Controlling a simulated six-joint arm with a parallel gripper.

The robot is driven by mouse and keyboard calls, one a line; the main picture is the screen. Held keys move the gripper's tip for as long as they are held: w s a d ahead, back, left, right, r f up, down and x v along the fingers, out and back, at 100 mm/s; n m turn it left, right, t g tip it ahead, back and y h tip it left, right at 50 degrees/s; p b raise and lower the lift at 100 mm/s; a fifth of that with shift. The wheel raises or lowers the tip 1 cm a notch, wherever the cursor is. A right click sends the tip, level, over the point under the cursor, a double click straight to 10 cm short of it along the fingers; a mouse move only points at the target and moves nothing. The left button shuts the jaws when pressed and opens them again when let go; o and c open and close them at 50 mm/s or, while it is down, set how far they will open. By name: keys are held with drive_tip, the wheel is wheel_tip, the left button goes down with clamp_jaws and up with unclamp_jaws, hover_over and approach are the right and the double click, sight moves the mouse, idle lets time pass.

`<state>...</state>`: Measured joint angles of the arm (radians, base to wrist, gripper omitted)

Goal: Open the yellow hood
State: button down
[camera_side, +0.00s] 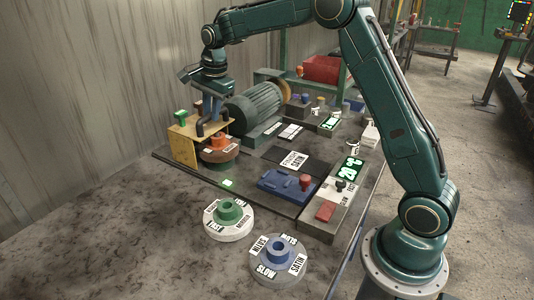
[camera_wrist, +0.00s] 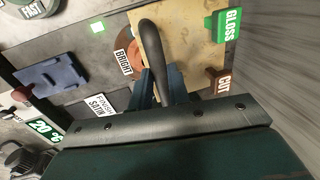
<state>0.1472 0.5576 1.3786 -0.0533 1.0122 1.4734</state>
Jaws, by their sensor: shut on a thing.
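The yellow hood (camera_side: 183,149) stands at the back left of the work plate, beside the grey wall. Its tan top with a dark curved handle (camera_wrist: 153,45) fills the upper middle of the wrist view. My gripper (camera_side: 213,117) is above the hood, pointing down, with its blue fingers (camera_wrist: 160,85) closed on the handle. A round disc with an orange hub (camera_side: 218,141) sits under the hood's open front, partly covered by it. In the wrist view the disc's edge, labelled BRIGHT (camera_wrist: 125,60), sticks out beside the hood.
A green ribbed motor (camera_side: 254,102) stands right behind the hood. A green GLOSS block (camera_wrist: 222,25) and a brown CUT block (camera_wrist: 217,82) are beside it. A blue tray (camera_side: 288,186) lies ahead. Two labelled discs with green (camera_side: 229,220) and blue (camera_side: 280,258) hubs lie in front.

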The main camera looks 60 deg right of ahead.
hover_over(193, 122)
drive_tip(key=shift+r, duration=0.2)
idle(0.6)
drive_tip(key=c, duration=1.3)
unclamp_jaws()
drive_tip(key=shift+f, duration=0.1)
drive_tip(key=shift+a, duration=0.1)
drive_tip(key=r, duration=0.2)
drive_tip(key=s+r, duration=0.1)
drive_tip(key=r, duration=0.4)
drive_tip(key=shift+s+r, duration=0.2)
drive_tip(key=shift+s, duration=0.1)
